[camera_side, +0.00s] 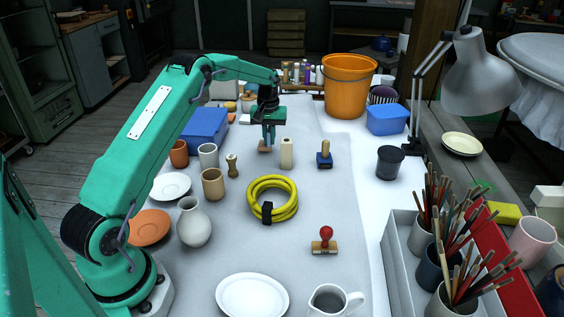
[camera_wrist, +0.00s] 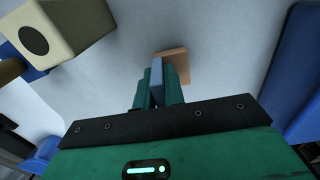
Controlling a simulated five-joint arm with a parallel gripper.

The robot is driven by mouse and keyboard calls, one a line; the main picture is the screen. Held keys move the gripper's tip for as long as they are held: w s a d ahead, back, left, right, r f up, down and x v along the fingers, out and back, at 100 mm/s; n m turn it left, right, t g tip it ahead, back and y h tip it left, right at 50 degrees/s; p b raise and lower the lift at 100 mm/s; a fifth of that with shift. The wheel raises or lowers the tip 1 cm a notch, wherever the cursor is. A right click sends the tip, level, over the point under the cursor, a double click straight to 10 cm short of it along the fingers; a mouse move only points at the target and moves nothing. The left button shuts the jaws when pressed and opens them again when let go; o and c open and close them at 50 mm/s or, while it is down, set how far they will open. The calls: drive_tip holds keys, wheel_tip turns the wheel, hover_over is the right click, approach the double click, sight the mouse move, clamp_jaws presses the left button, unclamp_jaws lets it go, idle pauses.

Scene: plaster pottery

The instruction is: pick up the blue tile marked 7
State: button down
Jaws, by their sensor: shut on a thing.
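My gripper (camera_side: 268,143) points down over the pale cloth, left of the cream block. In the wrist view its two green fingers (camera_wrist: 160,82) are closed on a thin blue-grey piece, the blue tile (camera_wrist: 157,84), seen edge-on. No number shows on it. In the side view the fingers hide the tile. A tan-pink block (camera_side: 264,149) lies right by the fingertips; it also shows just past them in the wrist view (camera_wrist: 177,58). I cannot tell whether the tile touches it or how high the tile is.
A cream block (camera_side: 287,154) with a dark dot on top stands close by on the right, and a blue stamp (camera_side: 325,158) is beyond it. A blue box (camera_side: 205,128) is on the left. A coiled yellow hose (camera_side: 272,199) lies in front. Cloth between is clear.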

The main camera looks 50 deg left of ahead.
wheel_tip(320, 180, up, 8)
drive_tip(key=shift+r, duration=0.25)
drive_tip(key=shift+d, duration=0.1)
idle(0.6)
